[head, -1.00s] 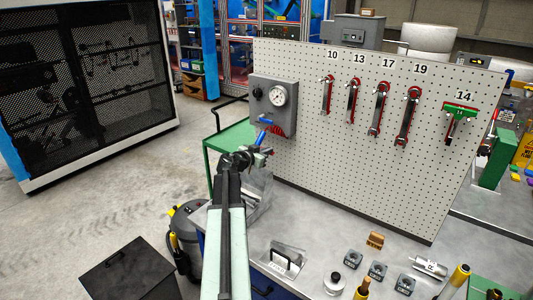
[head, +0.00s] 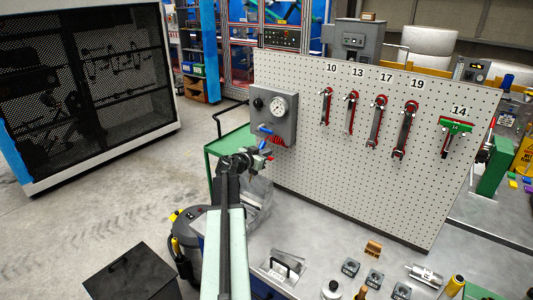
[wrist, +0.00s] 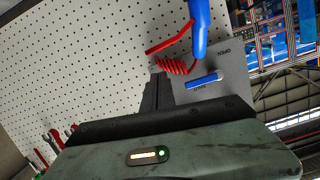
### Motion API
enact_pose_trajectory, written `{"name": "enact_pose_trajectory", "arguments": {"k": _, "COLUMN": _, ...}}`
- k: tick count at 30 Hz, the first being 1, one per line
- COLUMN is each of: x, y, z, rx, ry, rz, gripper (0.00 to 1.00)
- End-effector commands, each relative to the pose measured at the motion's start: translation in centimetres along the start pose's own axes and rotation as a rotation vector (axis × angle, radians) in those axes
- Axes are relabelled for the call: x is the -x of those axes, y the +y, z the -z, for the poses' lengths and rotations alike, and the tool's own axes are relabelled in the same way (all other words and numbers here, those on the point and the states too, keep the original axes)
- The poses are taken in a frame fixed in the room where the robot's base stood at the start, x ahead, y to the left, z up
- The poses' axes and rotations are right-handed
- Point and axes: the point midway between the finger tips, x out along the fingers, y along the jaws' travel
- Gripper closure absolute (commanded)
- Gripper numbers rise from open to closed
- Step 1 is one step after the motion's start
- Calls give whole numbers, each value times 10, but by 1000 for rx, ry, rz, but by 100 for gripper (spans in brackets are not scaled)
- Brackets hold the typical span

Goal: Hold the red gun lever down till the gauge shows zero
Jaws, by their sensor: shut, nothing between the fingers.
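The blue air gun (wrist: 200,30) hangs at the top of the wrist view, with a slanting red lever (wrist: 170,38) beside it. In the head view the gun (head: 263,144) shows small, just above my gripper (head: 264,160). My gripper's dark fingers (wrist: 157,90) are shut and empty, pointing up towards the lever and below it in the wrist picture; I see no clear contact. The white round gauge (head: 278,105) is on the grey panel box (head: 288,128); its needle is too small to read. The gauge is not in the wrist view.
A red coiled hose (wrist: 173,66) and a blue valve handle (wrist: 205,80) are close to my fingers. The pegboard (head: 340,180) stands behind, with several wrenches (head: 376,120) to the right. A green cart (head: 232,140) is left of the box. Blocks and tools sit on the bench.

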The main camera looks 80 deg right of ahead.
Motion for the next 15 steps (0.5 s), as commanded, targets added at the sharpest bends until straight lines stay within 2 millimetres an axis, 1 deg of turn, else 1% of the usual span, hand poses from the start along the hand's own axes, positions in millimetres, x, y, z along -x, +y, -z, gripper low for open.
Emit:
{"name": "enact_pose_trajectory", "arguments": {"k": 1, "x": 18, "y": 3, "z": 0, "rx": 1, "ry": 0, "rz": 3, "gripper": 100}}
{"name": "enact_pose_trajectory", "arguments": {"k": 6, "x": 57, "y": 5, "z": -1, "rx": 0, "ry": 0, "rz": -1, "gripper": 100}}
{"name": "enact_pose_trajectory", "arguments": {"k": 10, "x": 78, "y": 4, "z": -2, "rx": 0, "ry": 0, "rz": -1, "gripper": 100}}
{"name": "enact_pose_trajectory", "arguments": {"k": 12, "x": 85, "y": 3, "z": -2, "rx": 0, "ry": 0, "rz": -1, "gripper": 100}}
{"name": "enact_pose_trajectory", "arguments": {"k": 15, "x": 91, "y": 2, "z": -3, "rx": 0, "ry": 1, "rz": 0, "gripper": 100}}
